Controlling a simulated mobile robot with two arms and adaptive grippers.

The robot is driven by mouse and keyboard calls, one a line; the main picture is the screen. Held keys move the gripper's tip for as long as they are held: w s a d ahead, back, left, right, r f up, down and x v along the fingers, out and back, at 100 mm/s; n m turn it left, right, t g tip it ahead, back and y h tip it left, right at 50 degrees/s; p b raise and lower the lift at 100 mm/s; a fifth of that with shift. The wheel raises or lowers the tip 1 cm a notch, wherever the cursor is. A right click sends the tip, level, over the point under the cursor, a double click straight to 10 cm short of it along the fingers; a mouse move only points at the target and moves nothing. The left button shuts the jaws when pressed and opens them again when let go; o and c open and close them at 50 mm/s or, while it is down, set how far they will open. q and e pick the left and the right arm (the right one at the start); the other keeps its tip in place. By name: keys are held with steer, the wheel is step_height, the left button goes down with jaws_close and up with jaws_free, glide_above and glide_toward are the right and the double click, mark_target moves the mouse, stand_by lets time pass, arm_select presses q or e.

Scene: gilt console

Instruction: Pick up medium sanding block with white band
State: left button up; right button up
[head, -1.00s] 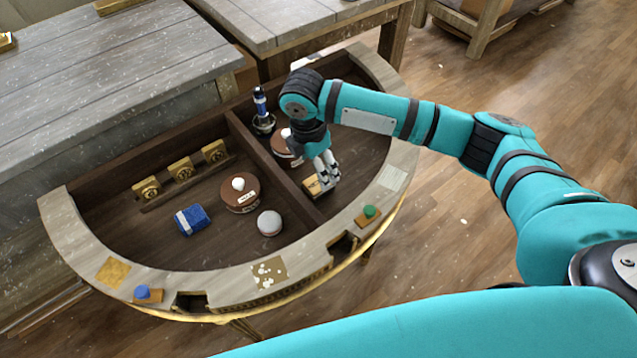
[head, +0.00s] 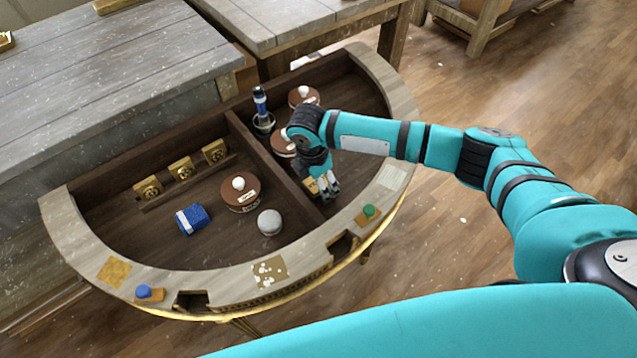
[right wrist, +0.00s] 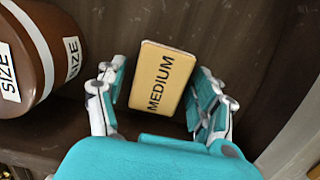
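A tan block marked MEDIUM (right wrist: 163,80) lies in the right section of the half-round console; part of it shows in the head view (head: 312,186). No white band is visible on the face I see. My right gripper (head: 325,188) is low over it. In the right wrist view the gripper (right wrist: 158,85) is open, with one finger on each side of the block and small gaps. My left gripper is not in view. A blue block with a white band (head: 192,219) lies in the left section.
A wooden divider (head: 270,160) stands just left of the gripper. A brown lidded jar (right wrist: 40,55) is close to the left finger. The console's curved rim (head: 402,155) is on the right.

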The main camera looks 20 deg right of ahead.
steer(key=c, duration=1)
step_height(320, 180, up, 10)
steer(key=shift+r, duration=0.1)
steer(key=o, duration=0.6)
steer(key=c, duration=0.5)
